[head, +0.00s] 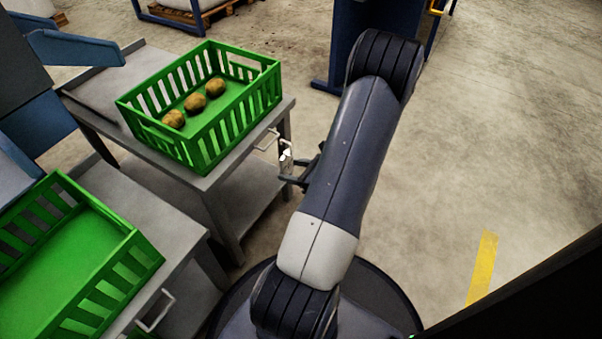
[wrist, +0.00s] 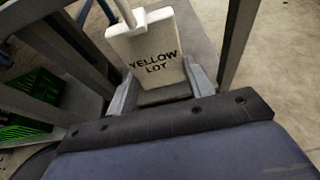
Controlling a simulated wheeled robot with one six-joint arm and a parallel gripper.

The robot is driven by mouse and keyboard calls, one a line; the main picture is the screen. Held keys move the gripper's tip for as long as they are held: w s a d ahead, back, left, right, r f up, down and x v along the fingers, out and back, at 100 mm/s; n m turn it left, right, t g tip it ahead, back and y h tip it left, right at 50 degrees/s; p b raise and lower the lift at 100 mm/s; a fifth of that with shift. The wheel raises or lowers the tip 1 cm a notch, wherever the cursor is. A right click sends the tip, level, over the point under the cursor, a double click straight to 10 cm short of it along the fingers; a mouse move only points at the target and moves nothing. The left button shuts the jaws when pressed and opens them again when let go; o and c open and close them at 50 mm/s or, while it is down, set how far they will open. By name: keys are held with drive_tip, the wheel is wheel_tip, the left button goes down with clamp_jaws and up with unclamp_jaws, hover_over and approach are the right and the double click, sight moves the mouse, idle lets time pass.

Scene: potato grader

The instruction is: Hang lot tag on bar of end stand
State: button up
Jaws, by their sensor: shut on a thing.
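A white lot tag (wrist: 152,62) marked "YELLOW LOT" stands between the fingers of my gripper (wrist: 160,88) in the wrist view. My gripper is shut on it, and the tag's lower edge sits down between the fingers. A pale rod (wrist: 126,14) meets the tag's top; I cannot tell whether it is the tag's hook or a bar. In the head view, the tag (head: 285,161) is small beside my gripper (head: 287,178), just off the right edge of the grey stand (head: 240,155). A pale bar (head: 267,138) projects from that edge, close to the tag; contact is unclear.
A green crate (head: 210,150) with three potatoes stands on that grey stand. A nearer stand (head: 190,240) at lower left bears an empty green crate (head: 145,250) and has a similar bar (head: 155,311). Blue machinery is at left and top. The floor at right is clear.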

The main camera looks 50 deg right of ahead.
drive_tip(key=shift+r+b+x, duration=0.15)
drive_tip(key=shift+b+x, duration=0.2)
drive_tip(key=shift+x, duration=0.95)
drive_tip(key=shift+r+b+x, duration=0.15)
drive_tip(key=shift+b+x, duration=0.2)
drive_tip(key=shift+x, duration=0.95)
drive_tip(key=shift+w, duration=0.1)
drive_tip(key=o, duration=1)
drive_tip(key=shift+o, duration=0.2)
drive_tip(key=a+p+v, duration=0.1)
drive_tip(key=p+v, duration=0.2)
drive_tip(key=v, duration=0.7)
drive_tip(key=shift+s+d+p, duration=0.4)
drive_tip(key=shift+d, duration=0.1)
